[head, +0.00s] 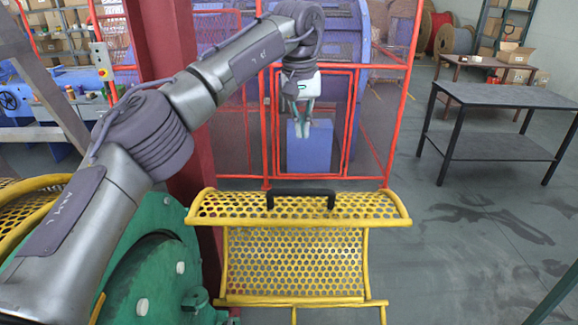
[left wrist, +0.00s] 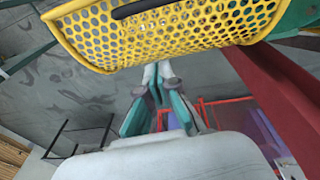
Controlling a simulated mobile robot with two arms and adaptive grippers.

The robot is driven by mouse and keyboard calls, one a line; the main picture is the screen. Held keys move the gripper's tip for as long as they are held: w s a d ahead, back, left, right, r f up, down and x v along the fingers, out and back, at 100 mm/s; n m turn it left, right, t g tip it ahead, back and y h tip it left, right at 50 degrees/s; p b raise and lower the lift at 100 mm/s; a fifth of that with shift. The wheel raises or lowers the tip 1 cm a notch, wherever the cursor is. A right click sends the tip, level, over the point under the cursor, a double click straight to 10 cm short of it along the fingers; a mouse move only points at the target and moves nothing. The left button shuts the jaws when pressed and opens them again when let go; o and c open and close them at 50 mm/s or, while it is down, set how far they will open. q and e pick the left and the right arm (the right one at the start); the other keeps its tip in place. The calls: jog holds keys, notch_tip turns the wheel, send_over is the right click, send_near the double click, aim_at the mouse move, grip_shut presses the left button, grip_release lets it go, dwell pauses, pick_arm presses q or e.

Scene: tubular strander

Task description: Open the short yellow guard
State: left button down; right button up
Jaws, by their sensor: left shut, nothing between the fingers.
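The short yellow guard (head: 294,262) is a perforated yellow panel with a bent top flange in the lower middle of the head view. A black handle (head: 300,193) sits on its top. My left gripper (head: 301,118) hangs fingers down above and beyond the handle in the head view, shut and empty. In the left wrist view the left gripper (left wrist: 158,72) points toward the yellow guard (left wrist: 190,35), whose perforated panel fills the top; part of the black handle (left wrist: 135,8) shows at its upper edge. I cannot tell whether the fingertips touch the guard. My right gripper is not in view.
A green machine housing (head: 150,270) stands at the lower left, beside a dark red post (head: 178,60). A red-framed mesh fence (head: 392,110) stands behind the guard. A dark table (head: 505,96) stands at the right, with open grey floor (head: 480,240) before it.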

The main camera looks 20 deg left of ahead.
pick_arm(q)
jog(key=a, duration=0.1)
send_over(297, 203)
jog(key=w, duration=0.3)
notch_tip(297, 203, down, 4)
jog(key=f, duration=0.1)
jog(key=shift+y, duration=0.4)
jog(key=f+p, duration=0.1)
jog(key=f, duration=0.1)
jog(key=a+f+p, duration=0.1)
jog(key=f, duration=0.1)
jog(key=shift+w+a+f, duration=0.15)
jog(key=shift+f, duration=0.15)
jog(key=s, duration=0.1)
jog(key=p, duration=0.1)
jog(key=s+d, duration=0.1)
jog(key=shift+s+f, duration=0.3)
jog(key=shift+f, duration=0.05)
jog(key=shift+s+f+p, duration=0.15)
jog(key=shift+s+p, duration=0.15)
jog(key=shift+s, duration=0.1)
jog(key=shift+f, duration=0.1)
jog(key=shift+d, duration=0.1)
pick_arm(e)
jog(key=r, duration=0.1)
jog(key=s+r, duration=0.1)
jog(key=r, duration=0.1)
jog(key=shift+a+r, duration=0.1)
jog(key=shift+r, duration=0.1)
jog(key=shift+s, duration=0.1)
